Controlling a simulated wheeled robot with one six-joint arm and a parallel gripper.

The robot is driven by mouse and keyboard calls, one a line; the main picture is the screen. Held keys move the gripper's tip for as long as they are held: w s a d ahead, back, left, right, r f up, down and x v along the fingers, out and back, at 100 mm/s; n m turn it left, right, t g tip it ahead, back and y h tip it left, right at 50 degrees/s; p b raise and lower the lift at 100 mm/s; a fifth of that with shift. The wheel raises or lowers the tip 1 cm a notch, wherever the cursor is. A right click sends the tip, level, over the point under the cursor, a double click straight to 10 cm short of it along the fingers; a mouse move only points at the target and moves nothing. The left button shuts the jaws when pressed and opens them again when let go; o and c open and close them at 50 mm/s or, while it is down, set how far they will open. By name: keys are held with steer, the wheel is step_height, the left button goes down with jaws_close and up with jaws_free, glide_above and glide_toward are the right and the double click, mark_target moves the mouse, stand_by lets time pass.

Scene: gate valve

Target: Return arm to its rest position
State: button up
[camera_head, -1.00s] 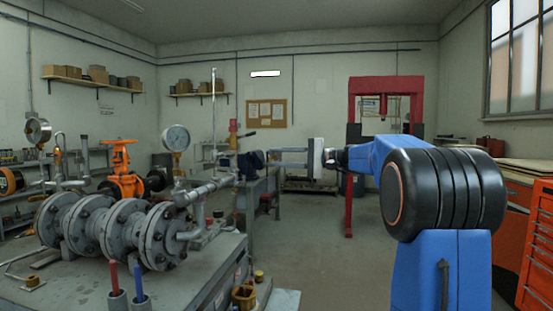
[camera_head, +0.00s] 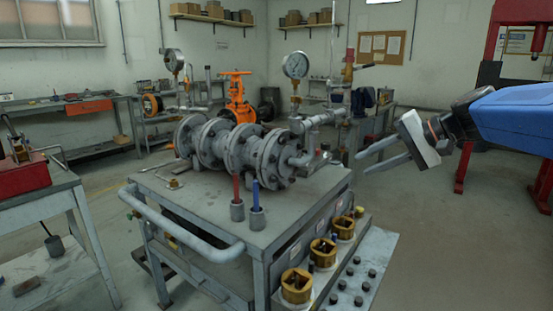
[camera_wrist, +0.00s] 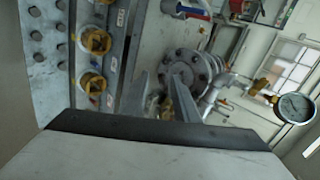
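My gripper (camera_head: 364,163) is at the right of the head view, on my blue arm (camera_head: 515,120). Its two grey fingers are apart with nothing between them. It hangs in free air to the right of the bench with the flanged pipe assembly (camera_head: 235,148). In the wrist view the fingers (camera_wrist: 160,82) also stand apart, with the pipe flange (camera_wrist: 188,70) beyond them. The orange gate valve (camera_head: 238,100) stands behind the flanged pipe, its handwheel on top. No finger touches the valve or the pipe.
A pressure gauge (camera_head: 296,66) rises near the pipe's right end. Brass fittings (camera_head: 297,286) sit on the bench's side shelf. A table with a red box (camera_head: 22,176) is at left. A red press frame (camera_head: 500,30) stands behind my arm. Floor right of the bench is open.

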steer(key=s+d+f+n+h, duration=0.1)
steer(key=s+f+n+h, duration=0.1)
steer(key=s+f, duration=0.5)
steer(key=s+d+f+n+h, duration=0.1)
steer(key=s+f+h, duration=0.3)
steer(key=s+f, duration=0.4)
steer(key=s+d+f+n+g+h, duration=0.1)
steer(key=s+d+f+n+h, duration=0.1)
steer(key=s+f, duration=0.6)
steer(key=s+h, duration=0.1)
steer(key=s, duration=0.3)
steer(key=shift+s+d+f+n, duration=0.2)
steer(key=shift+d+n, duration=0.1)
steer(key=shift+d, duration=0.1)
